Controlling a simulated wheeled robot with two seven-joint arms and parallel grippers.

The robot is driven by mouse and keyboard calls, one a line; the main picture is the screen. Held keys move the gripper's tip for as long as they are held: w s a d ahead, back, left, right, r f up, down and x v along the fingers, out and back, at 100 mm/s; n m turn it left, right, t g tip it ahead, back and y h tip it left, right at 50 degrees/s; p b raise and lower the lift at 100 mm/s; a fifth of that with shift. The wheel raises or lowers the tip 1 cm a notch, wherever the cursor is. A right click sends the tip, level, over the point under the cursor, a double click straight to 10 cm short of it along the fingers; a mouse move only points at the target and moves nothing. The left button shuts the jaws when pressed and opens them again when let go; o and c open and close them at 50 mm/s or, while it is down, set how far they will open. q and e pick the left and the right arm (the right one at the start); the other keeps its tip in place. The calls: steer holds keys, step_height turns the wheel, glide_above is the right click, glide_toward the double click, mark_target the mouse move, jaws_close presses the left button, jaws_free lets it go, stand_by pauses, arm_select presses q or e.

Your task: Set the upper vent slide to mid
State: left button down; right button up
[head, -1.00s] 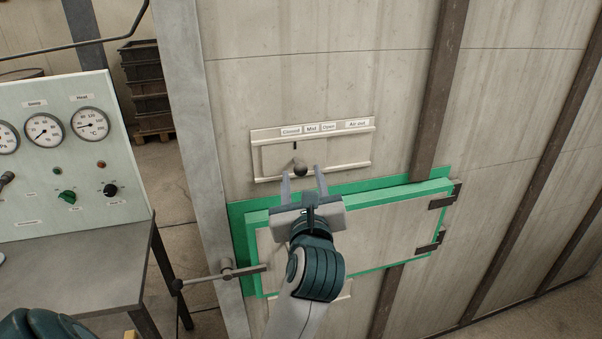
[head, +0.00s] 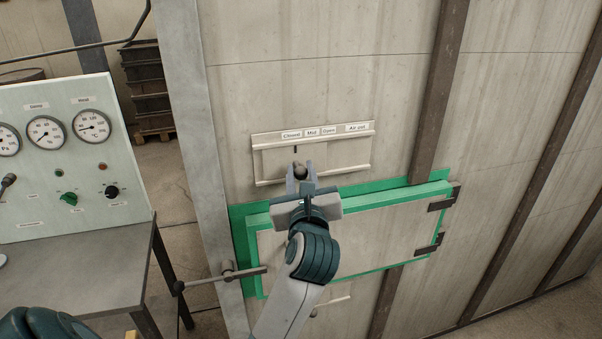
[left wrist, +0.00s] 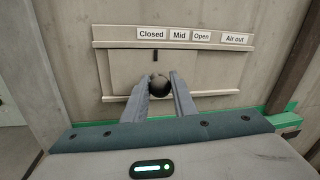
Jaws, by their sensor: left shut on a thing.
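The upper vent slide (head: 335,159) is a flat pale plate in a rail frame on the wall. Its black index line (head: 295,149) stands under the Closed label (head: 291,135), left of the Mid label (head: 312,132). The line also shows under Closed in the left wrist view (left wrist: 155,56). My left gripper (head: 301,171) is shut on the slide's dark round knob (left wrist: 158,84), with one finger on each side of it. The fingers hide part of the knob. My right gripper is not in view.
A green-framed hatch (head: 370,225) with dark hinges lies just below the slide, under my left wrist. A handle rod (head: 228,273) sticks out at its left. A gauge panel (head: 60,160) stands on a grey table (head: 90,260) at the left.

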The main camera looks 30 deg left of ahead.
mark_target(316, 159)
arm_select(q)
steer(key=w+d, duration=0.2)
steer(key=w, duration=0.1)
steer(key=shift+w+d+b, duration=0.1)
steer(key=shift+d+b, duration=0.25)
steer(key=shift+d, duration=0.05)
steer(key=c, duration=1.5)
jaws_free()
steer(key=shift+a, duration=0.1)
steer(key=shift+o, duration=0.2)
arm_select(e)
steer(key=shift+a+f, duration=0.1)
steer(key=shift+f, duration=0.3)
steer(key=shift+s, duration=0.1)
